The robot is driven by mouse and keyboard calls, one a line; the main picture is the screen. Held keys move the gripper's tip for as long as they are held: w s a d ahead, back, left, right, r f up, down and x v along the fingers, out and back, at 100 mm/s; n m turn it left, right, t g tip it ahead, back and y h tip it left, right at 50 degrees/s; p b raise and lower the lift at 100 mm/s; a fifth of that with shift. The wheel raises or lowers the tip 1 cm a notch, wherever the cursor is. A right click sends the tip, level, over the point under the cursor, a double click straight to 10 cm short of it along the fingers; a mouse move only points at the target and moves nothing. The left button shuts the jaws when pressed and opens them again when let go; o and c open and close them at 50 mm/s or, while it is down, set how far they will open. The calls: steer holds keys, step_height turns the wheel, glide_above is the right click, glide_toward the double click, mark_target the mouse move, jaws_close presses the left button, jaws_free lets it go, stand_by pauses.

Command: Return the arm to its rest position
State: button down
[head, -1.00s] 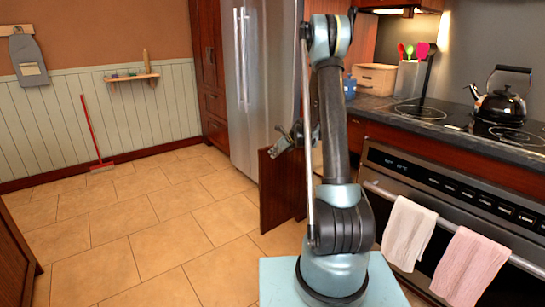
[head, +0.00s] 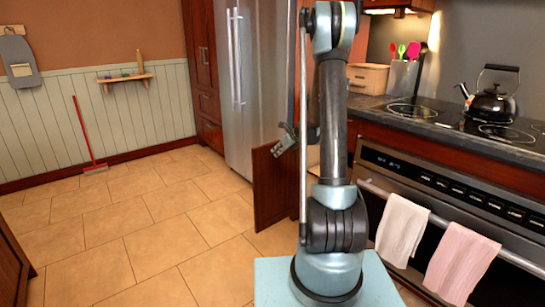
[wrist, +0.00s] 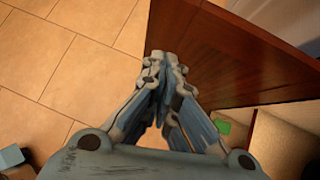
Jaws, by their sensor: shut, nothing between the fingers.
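My arm stands upright in the middle of the head view, on my light blue base. My gripper (head: 281,142) shows small to the left of the arm, partly hidden behind it, near the top of an open wooden cabinet door (head: 274,188). In the wrist view my gripper (wrist: 166,62) is shut, with its fingertips together and nothing between them. The open door (wrist: 225,45) lies beyond and to the right of the fingertips there. I cannot tell how close they are to it.
The black stove top (head: 420,112) with a kettle (head: 492,103) is at right, above the oven with two towels (head: 402,228). The fridge (head: 257,80) stands behind the door. Tiled floor (head: 150,225) is open at left. A cabinet interior (wrist: 285,140) shows a green item (wrist: 223,127).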

steer(key=s+d+r+n+g+h, duration=0.1)
steer(key=s+r+n, duration=0.35)
steer(key=s, duration=0.45)
steer(key=s+d+r+n+g+h, duration=0.1)
steer(key=s+r+n, duration=0.3)
steer(key=s, duration=0.5)
steer(key=s+d+r+n+h, duration=0.1)
steer(key=s+r+n, duration=0.3)
steer(key=s, duration=0.6)
steer(key=s+d+f+n+g+h, duration=0.1)
steer(key=s+d+f+n, duration=0.1)
steer(key=s+n, duration=0.5)
steer(key=s+d+f+n+g+h, duration=0.1)
steer(key=s+f+n, duration=0.4)
steer(key=s, duration=0.9)
steer(key=shift+s+d+n+h, duration=0.3)
steer(key=shift+d+n+h, duration=0.45)
steer(key=shift+n, duration=0.5)
